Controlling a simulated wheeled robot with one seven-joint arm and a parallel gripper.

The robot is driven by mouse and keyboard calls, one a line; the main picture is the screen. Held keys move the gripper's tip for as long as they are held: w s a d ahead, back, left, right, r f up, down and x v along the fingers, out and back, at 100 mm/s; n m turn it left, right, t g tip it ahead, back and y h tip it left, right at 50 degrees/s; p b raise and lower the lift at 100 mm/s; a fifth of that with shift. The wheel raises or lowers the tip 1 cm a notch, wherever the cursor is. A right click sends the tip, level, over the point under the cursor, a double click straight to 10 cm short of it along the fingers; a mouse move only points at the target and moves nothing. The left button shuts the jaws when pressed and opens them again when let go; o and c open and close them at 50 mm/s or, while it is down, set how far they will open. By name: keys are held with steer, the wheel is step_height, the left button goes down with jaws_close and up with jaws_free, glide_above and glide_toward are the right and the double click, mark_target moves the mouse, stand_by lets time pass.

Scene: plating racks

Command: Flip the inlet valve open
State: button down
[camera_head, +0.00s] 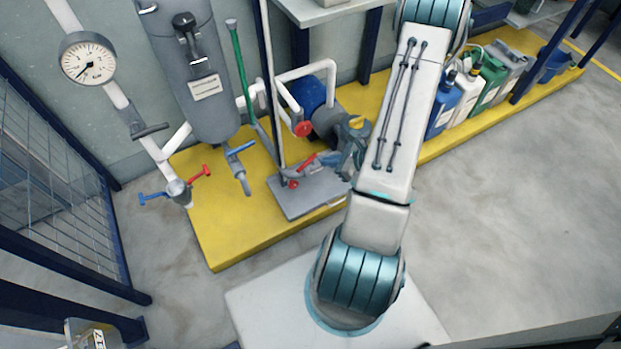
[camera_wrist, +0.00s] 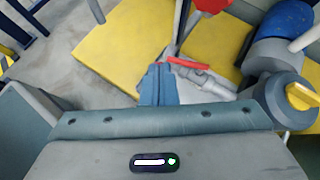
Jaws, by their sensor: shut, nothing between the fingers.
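A small valve with a red lever (camera_head: 306,161) sits low on the pipework above the grey pump plate (camera_head: 290,203). In the wrist view the red lever (camera_wrist: 187,63) lies beside a light grey valve body (camera_wrist: 215,82). No label shows which valve is the inlet. My gripper (camera_head: 341,160) is just right of this valve in the head view. In the wrist view my gripper (camera_wrist: 158,72) has its fingers shut together and empty, with the tips close to the lever's left end. I cannot tell whether they touch it.
A red handwheel (camera_head: 302,129) and a blue motor (camera_head: 308,92) stand behind. A yellow handle (camera_wrist: 302,96) is close on the right. Further left are a blue lever (camera_head: 240,148), a valve with red (camera_head: 201,172) and blue (camera_head: 153,197) levers, and a gauge (camera_head: 88,58). Floor at right is clear.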

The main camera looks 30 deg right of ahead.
steer(key=s+d+f+m+h+b, duration=0.2)
steer(key=d+f+m, duration=0.1)
steer(key=f, duration=0.4)
steer(key=b, duration=0.3)
glide_toward(307, 163)
step_height(307, 163, down, 4)
steer(key=a, duration=0.2)
steer(key=w+a, duration=0.1)
steer(key=w+a+f+b, duration=0.1)
steer(key=w, duration=0.1)
steer(key=shift+t, duration=0.3)
